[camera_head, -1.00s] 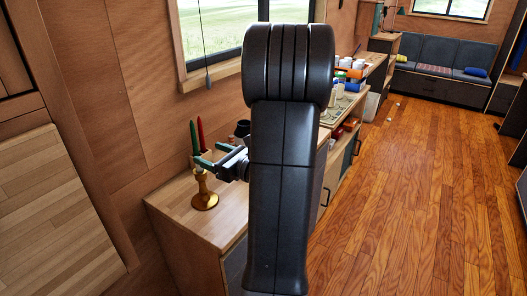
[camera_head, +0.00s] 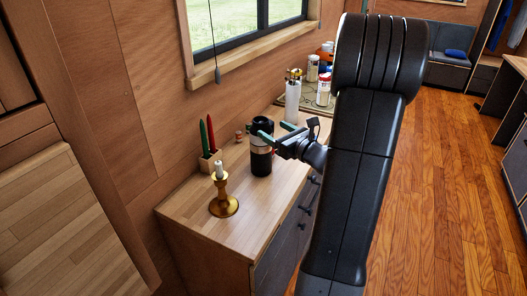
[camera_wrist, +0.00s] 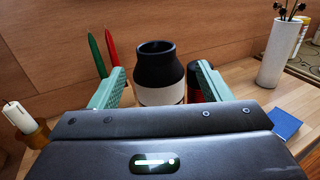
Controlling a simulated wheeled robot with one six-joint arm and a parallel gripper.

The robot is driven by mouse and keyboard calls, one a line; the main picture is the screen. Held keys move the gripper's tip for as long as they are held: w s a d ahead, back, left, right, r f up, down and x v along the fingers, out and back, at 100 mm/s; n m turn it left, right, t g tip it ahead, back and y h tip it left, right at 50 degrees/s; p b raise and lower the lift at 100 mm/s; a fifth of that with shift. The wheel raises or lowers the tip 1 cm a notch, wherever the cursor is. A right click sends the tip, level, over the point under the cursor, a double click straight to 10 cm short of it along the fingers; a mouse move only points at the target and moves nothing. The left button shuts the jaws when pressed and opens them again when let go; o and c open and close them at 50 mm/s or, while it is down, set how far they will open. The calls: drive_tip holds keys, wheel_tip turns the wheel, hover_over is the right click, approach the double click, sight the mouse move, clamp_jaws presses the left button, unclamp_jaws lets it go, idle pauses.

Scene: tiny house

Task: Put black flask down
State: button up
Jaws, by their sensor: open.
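The black flask (camera_head: 261,150) has a pale band and stands upright on the wooden counter (camera_head: 185,208). It also shows in the wrist view (camera_wrist: 156,70), straight ahead with its dark round mouth upward. My gripper (camera_head: 275,131) is open at the flask's upper part. In the wrist view one green finger is on each side of the flask, with a visible gap on the left. On the right I cannot tell whether the finger touches it.
A brass candlestick (camera_head: 223,206) and a holder with green and red candles (camera_head: 208,161) stand left of the flask. A white vase (camera_wrist: 280,52), a blue flat object (camera_wrist: 285,123) and a dark red object (camera_wrist: 194,84) are to its right.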

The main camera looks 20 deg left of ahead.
sight(257, 121)
drive_tip(key=x, duration=0.4)
drive_tip(key=p+x, duration=0.1)
drive_tip(key=x, duration=0.3)
drive_tip(key=shift+a, duration=0.4)
clamp_jaws()
